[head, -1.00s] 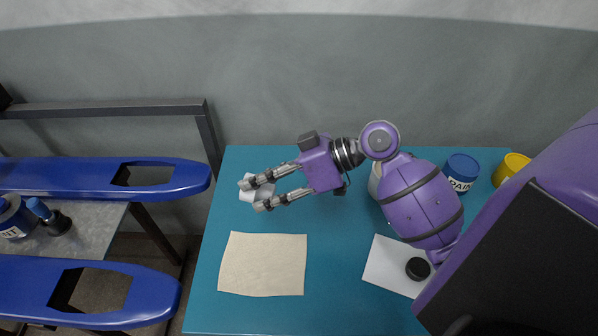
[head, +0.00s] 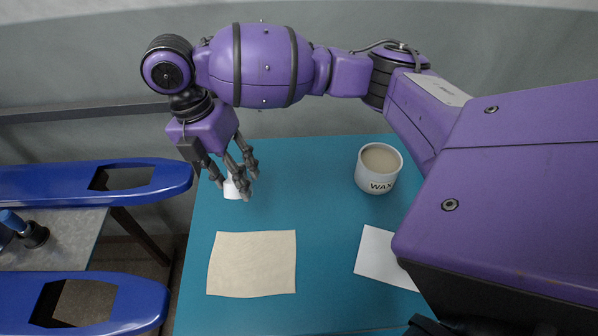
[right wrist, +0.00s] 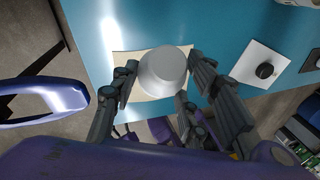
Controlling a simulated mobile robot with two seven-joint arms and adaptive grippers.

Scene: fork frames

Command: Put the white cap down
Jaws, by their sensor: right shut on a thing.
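The white cap (head: 233,190) is in my right gripper (head: 234,181), near the back left of the teal table (head: 310,215). The gripper points down and is shut on the cap, with its fingers on either side. In the right wrist view the cap (right wrist: 163,72) shows as a pale round shape between the fingers, with the beige cloth behind it. I cannot tell whether the cap touches the table. My left gripper is not in view.
The beige cloth (head: 252,264) lies flat at the front left. A white tub marked WAX (head: 378,184) stands at the back right. A white sheet (head: 380,262) lies at the front right; a black round thing (right wrist: 265,70) is on it. Blue frames (head: 60,183) flank the left. Mid-table is clear.

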